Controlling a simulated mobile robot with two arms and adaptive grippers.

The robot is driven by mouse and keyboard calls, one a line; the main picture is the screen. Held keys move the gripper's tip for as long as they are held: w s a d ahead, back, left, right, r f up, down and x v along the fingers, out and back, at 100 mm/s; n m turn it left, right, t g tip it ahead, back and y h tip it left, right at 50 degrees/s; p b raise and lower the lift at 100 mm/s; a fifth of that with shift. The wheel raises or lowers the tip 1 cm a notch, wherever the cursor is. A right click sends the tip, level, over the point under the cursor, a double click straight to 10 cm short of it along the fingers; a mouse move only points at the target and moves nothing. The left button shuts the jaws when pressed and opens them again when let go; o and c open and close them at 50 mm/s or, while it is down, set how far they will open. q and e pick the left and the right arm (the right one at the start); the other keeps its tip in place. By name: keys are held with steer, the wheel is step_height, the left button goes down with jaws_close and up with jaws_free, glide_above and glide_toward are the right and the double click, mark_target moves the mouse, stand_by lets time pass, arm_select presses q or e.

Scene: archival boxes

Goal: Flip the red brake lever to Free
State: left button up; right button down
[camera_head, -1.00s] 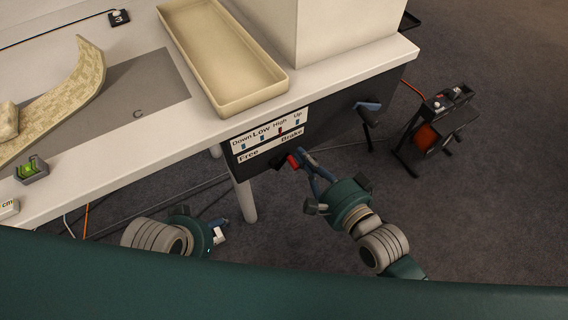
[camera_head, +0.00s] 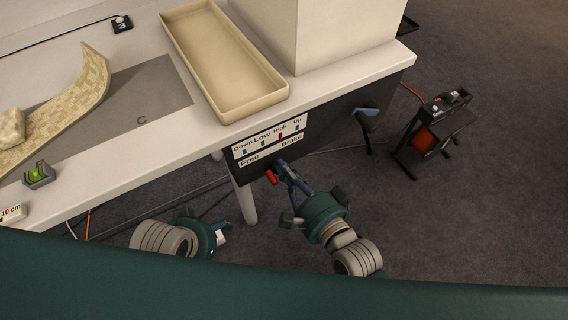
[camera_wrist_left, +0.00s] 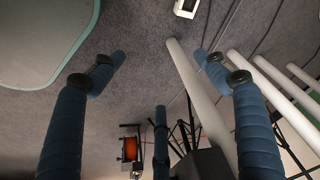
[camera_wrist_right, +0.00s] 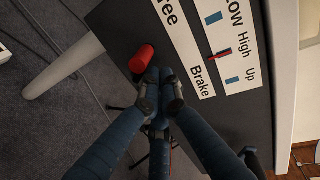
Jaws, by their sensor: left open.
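The red brake lever (camera_head: 271,177) is on the dark panel (camera_head: 322,136) under the table edge, below the Free label (camera_head: 249,159) and left of the Brake label (camera_head: 292,142). My right gripper (camera_head: 281,166) is at the lever, its fingers together. In the right wrist view the red lever end (camera_wrist_right: 142,59) lies beside the shut fingertips (camera_wrist_right: 159,77), on the Free side, touching or nearly so, not between them. My left gripper (camera_head: 221,232) is low in front of the table; the left wrist view shows its fingers wide apart and empty (camera_wrist_left: 160,58).
A blue-handled crank (camera_head: 366,112) sticks out at the panel's right. A table leg (camera_head: 245,200) stands near both grippers. A cream tray (camera_head: 228,65) is on the table above. A black device with an orange reel (camera_head: 426,138) stands on the floor at right.

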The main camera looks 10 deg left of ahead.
steer(key=shift+s+d+p, duration=0.3)
steer(key=shift+d, duration=0.25)
arm_select(q)
steer(key=s+p+x, duration=0.1)
steer(key=p+x, duration=0.1)
steer(key=x, duration=0.6)
steer(key=shift+f, duration=0.35)
arm_select(e)
steer(key=s+d, duration=0.3)
steer(key=d, duration=0.1)
steer(key=shift+s+d, duration=0.35)
steer(key=shift+d, duration=0.05)
arm_select(q)
steer(key=shift+s+d, duration=0.15)
steer(key=shift+d, duration=0.05)
